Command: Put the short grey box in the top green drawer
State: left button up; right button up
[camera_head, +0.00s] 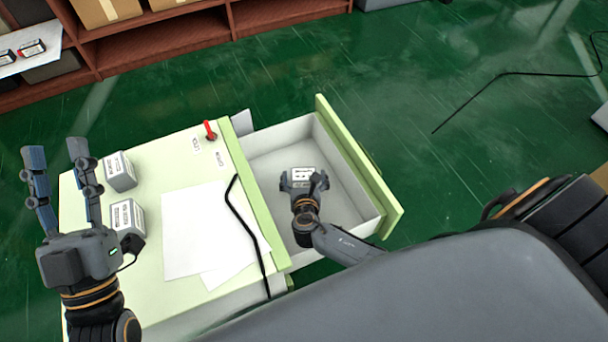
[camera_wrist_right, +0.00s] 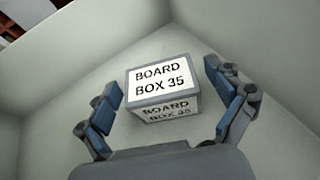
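A short grey box (camera_head: 303,173) with a white label is inside the open top green drawer (camera_head: 358,160). My right gripper (camera_head: 304,183) reaches down into the drawer. Its fingers (camera_wrist_right: 170,95) are spread on either side of the box, with visible gaps, so it is open and not holding it. My left gripper (camera_head: 56,155) is open and empty over the left edge of the cabinet top.
Two more grey labelled boxes (camera_head: 120,171) (camera_head: 127,216) stand on the pale green cabinet top (camera_head: 160,160). White paper sheets (camera_head: 195,230), a black cable (camera_head: 246,222) and a red-handled item (camera_head: 210,130) are also there. A brown shelf (camera_head: 160,42) stands behind. Green floor lies open beyond the drawer.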

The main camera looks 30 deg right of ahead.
jog(key=shift+s+f, duration=0.2)
